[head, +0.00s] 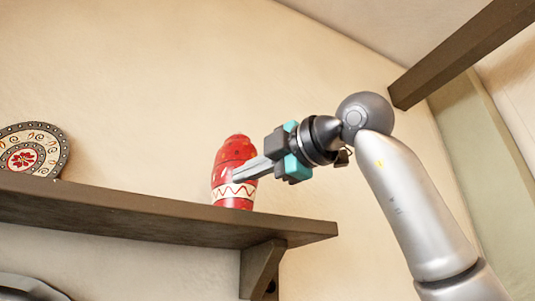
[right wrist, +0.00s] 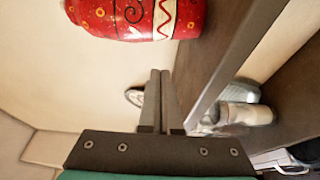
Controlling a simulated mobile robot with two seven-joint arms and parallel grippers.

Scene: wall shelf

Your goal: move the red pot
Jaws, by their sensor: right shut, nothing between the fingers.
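The red pot (head: 232,152) stands upright on the wall shelf, near its right end. It has a white band with a red zigzag low on its side. My right gripper (head: 238,177) comes in from the right, and its shut fingers cross in front of the pot's lower half. In the right wrist view the pot (right wrist: 135,18) lies at the top edge, partly cut off, beyond the fingertips (right wrist: 160,73). The fingers are together with nothing between them. In that view the pot is apart from the fingertips. My left gripper is not in view.
The brown wall shelf (head: 150,213) ends just right of the pot, with a bracket (head: 262,266) below. A patterned plate (head: 38,150) stands at the shelf's left. The shelf between plate and pot looks clear. A dark beam (head: 460,55) is at the upper right.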

